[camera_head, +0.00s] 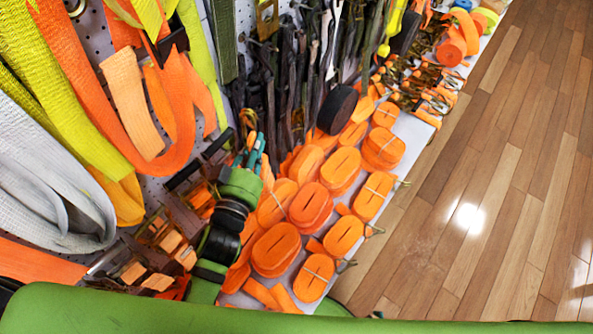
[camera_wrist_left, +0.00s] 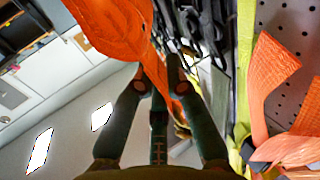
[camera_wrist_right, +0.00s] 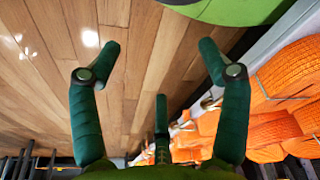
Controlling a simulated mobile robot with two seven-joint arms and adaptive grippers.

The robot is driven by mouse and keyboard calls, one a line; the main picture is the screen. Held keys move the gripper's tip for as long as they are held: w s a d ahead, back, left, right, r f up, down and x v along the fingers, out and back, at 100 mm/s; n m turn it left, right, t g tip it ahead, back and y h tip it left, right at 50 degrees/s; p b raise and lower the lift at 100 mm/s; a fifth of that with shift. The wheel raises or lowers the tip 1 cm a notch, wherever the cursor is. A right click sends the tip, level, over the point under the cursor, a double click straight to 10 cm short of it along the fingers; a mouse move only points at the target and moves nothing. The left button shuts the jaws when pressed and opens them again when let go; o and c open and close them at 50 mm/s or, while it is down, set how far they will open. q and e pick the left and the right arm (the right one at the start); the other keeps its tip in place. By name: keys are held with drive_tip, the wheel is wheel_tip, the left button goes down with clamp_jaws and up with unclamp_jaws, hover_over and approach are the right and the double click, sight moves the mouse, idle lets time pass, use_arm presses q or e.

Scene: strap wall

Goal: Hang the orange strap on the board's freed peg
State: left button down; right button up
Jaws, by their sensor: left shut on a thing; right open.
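My left gripper (camera_head: 256,150) is beside the strap wall in the head view, above the coiled straps. In the left wrist view, its teal fingers (camera_wrist_left: 158,72) are shut on an orange strap (camera_wrist_left: 110,28), which spreads up and left from the fingers. A narrower part of it runs down between them. In the head view the held strap is hard to tell from the other orange ones. The perforated board (camera_wrist_left: 300,22) shows at right in the left wrist view. I cannot tell which peg is free. My right gripper (camera_wrist_right: 160,62) is open and empty, over the floor beside the shelf.
Orange (camera_head: 80,75), yellow and grey straps (camera_head: 45,185) hang at left. Dark straps (camera_head: 295,80) hang behind my left gripper. Several orange coils (camera_head: 311,205) and a black roll (camera_head: 337,110) cover the shelf. The wooden floor (camera_head: 500,170) at right is clear.

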use_arm(q)
drive_tip(key=w+d+f+h+b, duration=0.2)
drive_tip(key=w+d+f+b, duration=0.15)
drive_tip(key=f, duration=0.45)
drive_tip(key=w+d+f+h+b, duration=0.1)
drive_tip(key=w+d+f+b, duration=0.1)
drive_tip(key=d+f+b, duration=0.4)
drive_tip(key=w+a+f, duration=0.3)
drive_tip(key=w+a, duration=0.2)
drive_tip(key=a, duration=0.4)
drive_tip(key=shift+f+m+g, duration=0.2)
drive_tip(key=shift+m+g, duration=0.1)
use_arm(e)
drive_tip(key=w+f+t, duration=0.2)
drive_tip(key=w+f, duration=0.6)
drive_tip(key=w, duration=0.3)
drive_tip(key=shift+a+t, duration=0.3)
drive_tip(key=shift+a, duration=0.1)
use_arm(q)
drive_tip(key=shift+a, duration=0.1)
drive_tip(key=c, duration=1.2)
unclamp_jaws()
use_arm(e)
drive_tip(key=shift+w+r, duration=0.1)
drive_tip(key=shift+w, duration=0.15)
